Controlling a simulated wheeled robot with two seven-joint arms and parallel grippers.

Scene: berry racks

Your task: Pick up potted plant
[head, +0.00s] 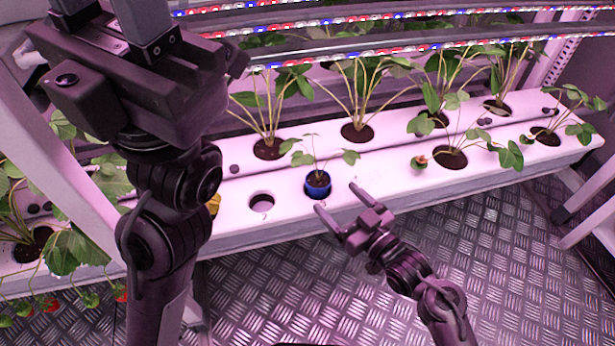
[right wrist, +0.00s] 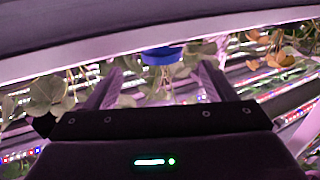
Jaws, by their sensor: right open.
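The potted plant is a small green seedling in a blue pot (head: 317,186), standing upright in the front row of the white rack. My right gripper (head: 337,197) is open and empty. Its fingertips are near the pot on its front right side; I cannot tell if either touches it. In the right wrist view the blue pot (right wrist: 162,55) shows upside down, beyond and between the two spread fingers, with leaves below it in the picture. My left gripper (head: 108,28) is at the top left, its fingertips cut off by the frame.
The white rack (head: 232,222) has an empty round hole (head: 261,202) left of the pot. Larger plants (head: 358,130) stand behind and to the right. Light strips (head: 400,50) cross above. The metal floor (head: 290,285) in front is clear. My left arm hides part of the rack.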

